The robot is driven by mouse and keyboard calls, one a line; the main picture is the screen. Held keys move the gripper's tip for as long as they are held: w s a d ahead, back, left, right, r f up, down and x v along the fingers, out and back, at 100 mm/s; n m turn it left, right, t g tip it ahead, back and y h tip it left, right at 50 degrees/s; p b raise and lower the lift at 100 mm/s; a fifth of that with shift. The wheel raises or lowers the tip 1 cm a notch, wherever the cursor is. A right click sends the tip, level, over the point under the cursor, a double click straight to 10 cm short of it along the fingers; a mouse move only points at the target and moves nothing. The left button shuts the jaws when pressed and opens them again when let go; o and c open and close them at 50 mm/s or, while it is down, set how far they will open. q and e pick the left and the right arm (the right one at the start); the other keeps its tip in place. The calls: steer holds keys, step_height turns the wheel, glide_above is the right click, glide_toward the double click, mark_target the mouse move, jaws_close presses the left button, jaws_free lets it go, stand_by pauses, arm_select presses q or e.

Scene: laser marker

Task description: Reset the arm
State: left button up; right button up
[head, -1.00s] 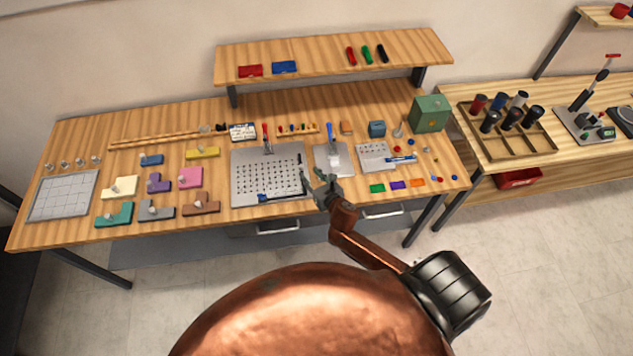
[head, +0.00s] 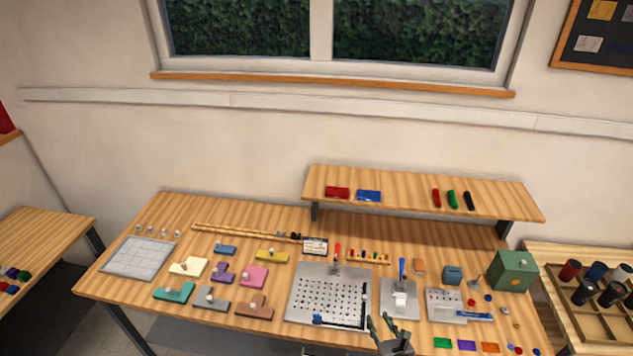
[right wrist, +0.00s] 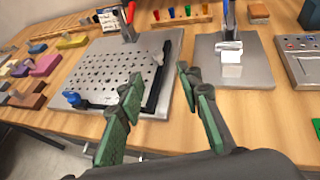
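My right gripper (head: 388,332) shows at the bottom edge of the head view, in front of the workbench's front edge. In the right wrist view its two green fingers (right wrist: 158,95) are spread apart with nothing between them. Beyond the fingers lie the perforated metal plate (right wrist: 110,75) with its black bar and blue knob, and a smaller grey plate (right wrist: 238,72) with a white block on it. The fingers touch neither plate as far as I can see. My left gripper is in neither view.
The workbench (head: 140,290) carries colored puzzle-like pieces, a white grid tray (head: 137,257), a keypad-like grey plate (head: 445,305) and a green box (head: 512,270). A raised shelf (head: 405,197) stands behind.

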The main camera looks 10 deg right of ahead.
steer(key=s+d+f+m+g+h, duration=0.1)
steer(key=s+d+m+g, duration=0.15)
steer(key=s+m, duration=0.45)
steer(key=s+d+f+m+g+h, duration=0.1)
steer(key=s+d+m+g+h, duration=0.15)
steer(key=m, duration=0.85)
steer(key=s+a+f+m+g+y, duration=0.1)
steer(key=s+a+m+g+y, duration=0.1)
steer(key=s+m, duration=0.6)
steer(key=s+a+f+m+g+y, duration=0.1)
steer(key=s+m+g+y, duration=0.15)
steer(key=s+m, duration=0.65)
step_height(320, 180, down, 33)
steer(key=a+g+b, duration=0.1)
steer(key=g+b, duration=0.1)
steer(key=b, duration=0.3)
steer(key=s+f+n+b, duration=0.1)
steer(key=s+f+b, duration=0.4)
steer(key=s+f, duration=1.6)
step_height(320, 180, down, 4)
steer(key=shift+s+a+r+g, duration=0.2)
steer(key=shift+a+r+g, duration=0.05)
steer(key=shift+g, duration=0.2)
